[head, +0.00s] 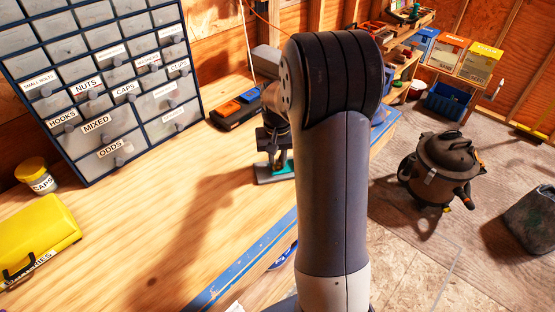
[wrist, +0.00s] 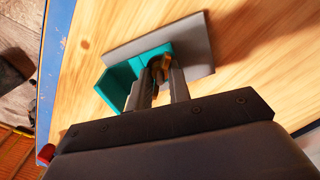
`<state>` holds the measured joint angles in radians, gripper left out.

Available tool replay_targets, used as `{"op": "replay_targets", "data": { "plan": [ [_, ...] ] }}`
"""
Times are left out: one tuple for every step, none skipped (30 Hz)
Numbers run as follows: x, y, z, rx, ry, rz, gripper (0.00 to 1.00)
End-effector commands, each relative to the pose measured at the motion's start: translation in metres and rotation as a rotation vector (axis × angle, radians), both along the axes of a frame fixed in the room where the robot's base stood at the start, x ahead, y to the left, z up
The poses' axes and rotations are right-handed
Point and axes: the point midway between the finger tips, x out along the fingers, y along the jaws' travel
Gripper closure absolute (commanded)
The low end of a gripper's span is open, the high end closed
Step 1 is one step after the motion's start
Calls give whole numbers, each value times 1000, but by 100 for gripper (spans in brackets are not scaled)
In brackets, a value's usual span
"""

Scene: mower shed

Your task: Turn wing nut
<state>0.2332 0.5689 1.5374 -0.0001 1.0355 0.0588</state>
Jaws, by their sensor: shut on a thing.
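The wing nut (wrist: 164,64) is a small brass-coloured piece with a dark part beside it, in the wrist view between my fingertips. It sits at a fixture with a teal block (wrist: 122,84) and a grey plate (wrist: 192,40) on the wooden bench. My gripper (wrist: 160,76) is shut on the wing nut, one finger on each side. In the head view my gripper (head: 272,148) points down over the fixture's grey base (head: 266,181), near the bench's blue edge. The wing nut is hidden there, and my arm covers part of the area.
A labelled drawer cabinet (head: 100,85) stands at the back left. A yellow case (head: 38,235) and a yellow-lidded jar (head: 36,173) are on the left. A dark organiser (head: 236,108) lies behind my gripper. The bench's left middle is clear. A shop vacuum (head: 440,165) stands on the floor.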

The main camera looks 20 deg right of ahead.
Motion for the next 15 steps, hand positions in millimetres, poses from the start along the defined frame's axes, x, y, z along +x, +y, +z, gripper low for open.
{"op": "replay_targets", "data": {
  "plan": [
    [0, 0, 0, 0, -1, -42, 100],
    [0, 0, 0, 0, -1, -71, 100],
    [0, 0, 0, 0, -1, -109, 100],
    [0, 0, 0, 0, 0, -137, 100],
    [0, 0, 0, 0, 0, -165, 100],
    [0, 0, 0, 0, 0, -204, 100],
    [0, 0, 0, 0, 0, -232, 100],
    [0, 0, 0, 0, 0, -259, 100],
    [0, 0, 0, 0, 0, -296, 100],
    [0, 0, 0, 0, 0, -323, 100],
    [0, 0, 0, 0, 0, -350, 100],
    [0, 0, 0, 0, 0, -384, 100],
    [0, 0, 0, 0, 0, -409, 100],
    [0, 0, 0, 0, 0, -434, 100],
    [0, 0, 0, 0, -1, -465, 100]
  ]
}}
